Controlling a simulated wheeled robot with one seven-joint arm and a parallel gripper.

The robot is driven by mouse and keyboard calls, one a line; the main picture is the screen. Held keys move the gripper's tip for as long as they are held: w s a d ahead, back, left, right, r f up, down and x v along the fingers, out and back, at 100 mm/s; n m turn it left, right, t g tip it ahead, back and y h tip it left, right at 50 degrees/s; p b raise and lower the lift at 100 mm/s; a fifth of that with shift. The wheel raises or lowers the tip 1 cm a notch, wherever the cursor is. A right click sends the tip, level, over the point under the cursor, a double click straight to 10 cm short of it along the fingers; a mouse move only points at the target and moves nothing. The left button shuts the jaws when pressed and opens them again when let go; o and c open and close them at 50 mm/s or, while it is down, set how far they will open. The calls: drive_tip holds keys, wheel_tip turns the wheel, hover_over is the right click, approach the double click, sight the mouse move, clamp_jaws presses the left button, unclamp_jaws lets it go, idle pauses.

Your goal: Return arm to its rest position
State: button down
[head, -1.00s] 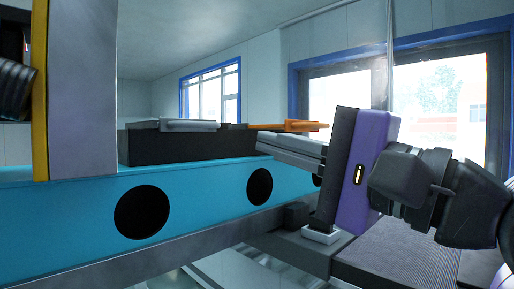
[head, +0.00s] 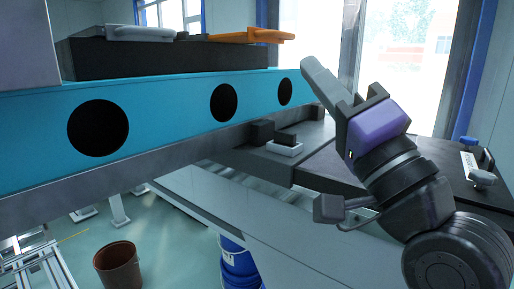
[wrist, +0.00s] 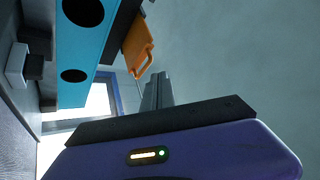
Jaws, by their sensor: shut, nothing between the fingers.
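My gripper (head: 309,64) has a purple and black body and grey fingers. In the head view it is at the right, its fingers pointing up and left past the right end of the blue beam (head: 170,112). In the wrist view the fingers (wrist: 158,80) are together, with nothing between them. My arm bends down to the lower right, above a grey worktop (head: 345,160). I cannot tell from these views whether the fingers touch anything; they look clear of the beam.
A dark block (head: 160,60) on the beam carries a grey tool (head: 140,33) and an orange-handled tool (head: 250,36). A small white tray (head: 284,148) sits on the worktop. A brown bin (head: 118,264) and a blue barrel (head: 238,262) stand below.

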drive_tip(key=s+d+f+h, duration=0.3)
drive_tip(key=f, duration=0.6)
drive_tip(key=s+d+f+n+t+h+b, duration=0.1)
drive_tip(key=s+d+f+h, duration=0.2)
drive_tip(key=f, duration=0.6)
drive_tip(key=s+d+f+h, duration=0.2)
drive_tip(key=d+f+h, duration=0.15)
drive_tip(key=f, duration=0.65)
drive_tip(key=s+d+f+n+g+h+b, duration=0.1)
drive_tip(key=s+f+g, duration=0.3)
drive_tip(key=s+f, duration=0.7)
drive_tip(key=s+d+f+n+g+h, duration=0.1)
drive_tip(key=s+f+n+g, duration=0.2)
drive_tip(key=s+f, duration=0.9)
drive_tip(key=s+g, duration=0.1)
drive_tip(key=s, duration=0.4)
drive_tip(key=shift+s+d+f+h+b, duration=0.2)
drive_tip(key=shift+s+d+h+b, duration=0.15)
drive_tip(key=shift+w, duration=0.15)
